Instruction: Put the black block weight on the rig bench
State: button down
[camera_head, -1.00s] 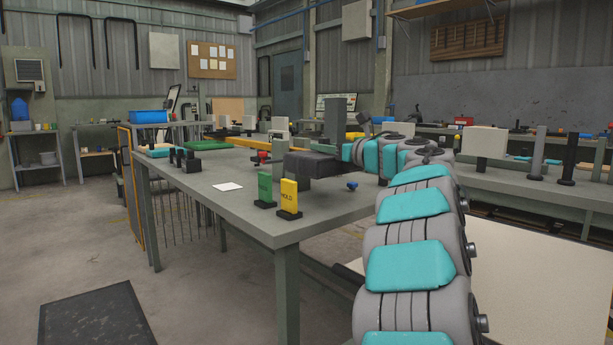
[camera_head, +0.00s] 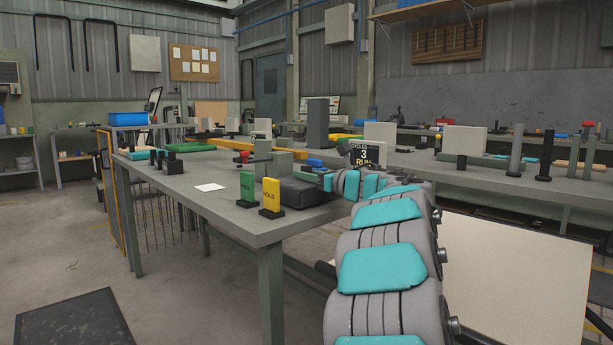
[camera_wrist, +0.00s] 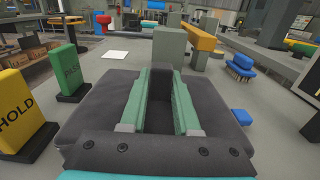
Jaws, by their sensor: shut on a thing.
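The black block weight (camera_head: 308,192) is a low, dark, padded-looking block at the near right edge of the rig bench (camera_head: 222,208), just right of the yellow HOLD marker. It looks level and at the bench top; whether it bears fully on it is hard to tell. In the wrist view the weight (camera_wrist: 95,115) fills the lower middle. My gripper (camera_wrist: 162,82) is shut on it, its two grey-green fingers reaching along its top with a dark part of it between them. In the head view the fingertips are hard to make out.
The yellow HOLD marker (camera_head: 271,196) and green marker (camera_head: 247,188) stand close left of the weight. A grey upright block (camera_wrist: 168,47) stands just beyond it. A blue-topped brush (camera_wrist: 241,66) lies to the right. A white card (camera_head: 209,187) lies on clear bench top.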

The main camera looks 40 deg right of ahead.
jog(key=shift+f, duration=0.1)
jog(key=c, duration=0.6)
grip_release()
jog(key=shift+c, duration=0.2)
jog(key=shift+r, duration=0.2)
jog(key=s, duration=1.2)
jog(key=shift+d+b, duration=0.35)
jog(key=shift+d, duration=0.1)
jog(key=shift+f, duration=0.1)
